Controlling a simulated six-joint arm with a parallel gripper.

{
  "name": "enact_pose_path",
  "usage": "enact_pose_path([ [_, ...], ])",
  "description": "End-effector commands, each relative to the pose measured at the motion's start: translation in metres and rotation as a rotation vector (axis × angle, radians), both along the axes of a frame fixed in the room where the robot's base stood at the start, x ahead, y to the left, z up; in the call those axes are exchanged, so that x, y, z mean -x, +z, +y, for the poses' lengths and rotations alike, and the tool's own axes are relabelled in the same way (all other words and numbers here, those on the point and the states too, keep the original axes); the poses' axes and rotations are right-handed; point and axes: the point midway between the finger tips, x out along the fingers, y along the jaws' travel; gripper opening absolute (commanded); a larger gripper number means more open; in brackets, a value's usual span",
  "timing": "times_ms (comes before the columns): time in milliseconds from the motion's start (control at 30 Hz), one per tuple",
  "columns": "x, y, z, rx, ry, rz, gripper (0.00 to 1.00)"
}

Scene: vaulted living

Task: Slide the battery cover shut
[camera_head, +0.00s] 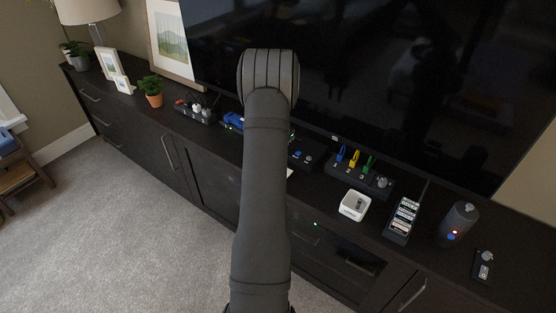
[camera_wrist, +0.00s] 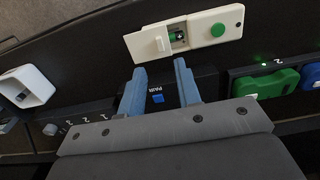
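A cream handheld device (camera_wrist: 202,30) lies ahead of my gripper in the wrist view. A green round button (camera_wrist: 218,29) is at its right end. Its battery cover (camera_wrist: 147,44), with a small raised tab, is at the left. The cover stands open, and a green battery (camera_wrist: 177,37) shows in the bay between cover and button. My gripper (camera_wrist: 159,68) has two blue fingers spread apart with nothing between them. The fingertips are just short of the device's near edge; I cannot tell whether they touch it. In the head view my arm hides the gripper and most of the device.
A black box with a blue PAIR button (camera_wrist: 157,98) sits between and below the fingers. Green clamp-like parts (camera_wrist: 265,84) are close on the right. A white box (camera_head: 354,205), a remote (camera_head: 404,217) and a dark cylinder (camera_head: 458,222) stand on the cabinet, with the television (camera_head: 400,80) behind.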

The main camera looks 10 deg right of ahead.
Motion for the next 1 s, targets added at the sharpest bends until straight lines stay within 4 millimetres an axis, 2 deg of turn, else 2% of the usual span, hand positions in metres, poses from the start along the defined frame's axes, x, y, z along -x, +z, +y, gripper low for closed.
enact_pose_path([
  [33,0.000,0.015,0.000,0.001,0.000,-0.004,0.31],
  [200,0.000,0.054,0.000,0.001,0.000,-0.002,0.31],
  [433,0.000,0.090,0.000,0.000,0.000,-0.001,0.31],
  [600,0.000,0.098,0.000,-0.001,0.000,0.002,0.31],
  [833,0.000,0.099,0.000,0.000,0.000,0.001,0.31],
  [867,0.000,0.099,0.000,0.000,0.000,0.001,0.29],
  [1000,0.005,0.092,-0.004,-0.032,-0.039,0.005,0.01],
])
